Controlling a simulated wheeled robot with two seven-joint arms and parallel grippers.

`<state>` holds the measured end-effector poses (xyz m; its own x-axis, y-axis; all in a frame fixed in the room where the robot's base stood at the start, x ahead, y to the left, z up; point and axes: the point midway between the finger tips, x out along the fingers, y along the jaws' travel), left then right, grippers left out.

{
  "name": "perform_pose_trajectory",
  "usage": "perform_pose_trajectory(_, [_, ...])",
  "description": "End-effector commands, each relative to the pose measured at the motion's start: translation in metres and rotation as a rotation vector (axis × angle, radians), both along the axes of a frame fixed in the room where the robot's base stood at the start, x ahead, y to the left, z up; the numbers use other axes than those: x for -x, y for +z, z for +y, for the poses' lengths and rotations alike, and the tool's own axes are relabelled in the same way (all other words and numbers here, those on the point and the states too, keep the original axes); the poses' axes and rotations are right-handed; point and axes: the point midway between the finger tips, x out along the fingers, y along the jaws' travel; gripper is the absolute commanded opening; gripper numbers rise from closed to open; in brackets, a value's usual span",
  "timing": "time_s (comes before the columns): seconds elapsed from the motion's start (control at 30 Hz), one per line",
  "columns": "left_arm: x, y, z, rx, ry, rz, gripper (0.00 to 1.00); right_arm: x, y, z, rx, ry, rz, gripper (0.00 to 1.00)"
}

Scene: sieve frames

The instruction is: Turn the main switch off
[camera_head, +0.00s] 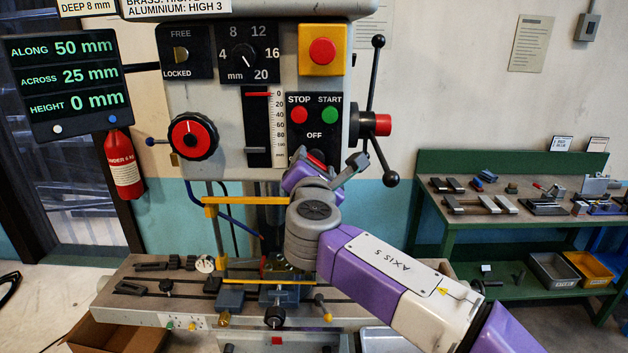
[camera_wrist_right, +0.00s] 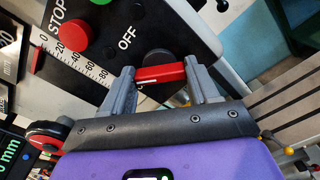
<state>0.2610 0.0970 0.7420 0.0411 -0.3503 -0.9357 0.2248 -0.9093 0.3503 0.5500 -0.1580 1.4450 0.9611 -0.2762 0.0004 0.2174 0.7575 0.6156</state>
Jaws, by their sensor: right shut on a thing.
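The main switch is a rotary switch with a red bar handle (camera_wrist_right: 160,73) on a dark round base, low on the black control panel below the OFF label (camera_wrist_right: 127,38). In the head view only a bit of the red handle (camera_head: 316,158) shows above my wrist. My right gripper (camera_wrist_right: 163,78) is shut on the red handle, one finger at each end. In the head view this gripper (camera_head: 335,162) is at the panel's lower edge and its hand hides most of the switch. I cannot tell which mark the handle points at. My left gripper is not in view.
The red STOP (camera_head: 299,115) and green START (camera_head: 330,115) buttons sit just above. A three-armed feed lever (camera_head: 377,124) with black balls stands close on the right. The drill table (camera_head: 150,300) with clamps is below. A green workbench (camera_head: 520,230) stands at right.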

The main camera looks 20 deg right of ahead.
Motion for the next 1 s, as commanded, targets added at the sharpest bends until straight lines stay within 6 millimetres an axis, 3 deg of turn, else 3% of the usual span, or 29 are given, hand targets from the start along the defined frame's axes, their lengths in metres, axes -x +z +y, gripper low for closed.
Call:
perform_pose_trajectory(0.03, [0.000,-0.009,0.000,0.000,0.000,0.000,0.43,0.000,-0.004,0.000,-0.045,-0.001,-0.014,0.29])
perform_pose_trajectory(0.5, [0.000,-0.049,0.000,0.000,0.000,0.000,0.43,0.000,-0.004,0.000,-0.473,0.001,-0.135,0.29])
perform_pose_trajectory(1.0, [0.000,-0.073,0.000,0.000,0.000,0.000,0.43,0.000,-0.002,0.000,-0.809,-0.001,-0.231,0.29])
